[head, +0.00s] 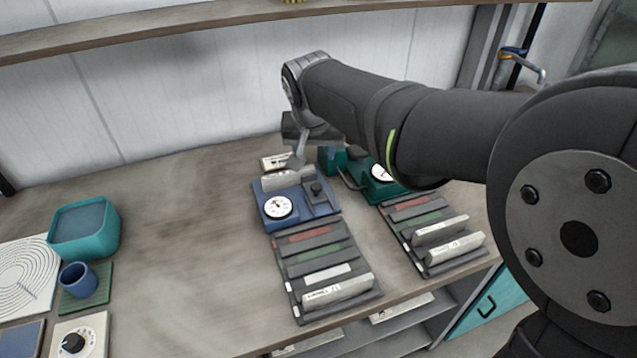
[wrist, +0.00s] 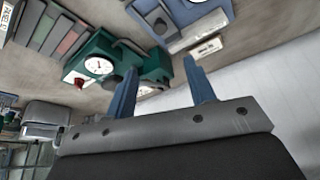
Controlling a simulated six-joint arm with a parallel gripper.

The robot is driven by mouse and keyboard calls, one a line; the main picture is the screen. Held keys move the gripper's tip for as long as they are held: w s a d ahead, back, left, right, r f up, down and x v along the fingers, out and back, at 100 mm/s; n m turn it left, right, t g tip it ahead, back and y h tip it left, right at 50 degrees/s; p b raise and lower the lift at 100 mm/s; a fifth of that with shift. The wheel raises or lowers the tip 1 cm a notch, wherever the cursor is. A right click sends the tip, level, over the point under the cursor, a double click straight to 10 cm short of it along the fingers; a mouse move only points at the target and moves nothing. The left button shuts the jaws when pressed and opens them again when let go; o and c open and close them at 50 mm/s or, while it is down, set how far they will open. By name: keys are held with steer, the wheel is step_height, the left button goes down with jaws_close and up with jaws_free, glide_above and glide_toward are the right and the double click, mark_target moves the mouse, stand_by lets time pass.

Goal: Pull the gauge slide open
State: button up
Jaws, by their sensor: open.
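A blue gauge unit (head: 268,212) with a round white dial, a small dark knob and a pale block sits on the table. Part of it shows at the top of the wrist view (wrist: 176,38). A green gauge unit (head: 380,191) with a white dial stands to its right, partly hidden by my arm; it also shows in the wrist view (wrist: 120,76). Which part is the slide I cannot tell. My gripper (wrist: 157,55) is open and empty, its blue fingers apart, near the green unit's end. In the head view its fingers are mostly hidden.
Grey racks with labelled cards (head: 318,262) (head: 432,232) lie in front of the gauges. A white labelled block (wrist: 206,48) lies behind the blue unit. A teal bin (head: 85,228) and blue cup (head: 78,280) stand left. The table's middle left is clear.

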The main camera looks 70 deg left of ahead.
mark_target(316, 186)
steer(key=x, duration=1.7)
steer(key=shift+f, duration=0.2)
steer(key=shift+c, duration=0.4)
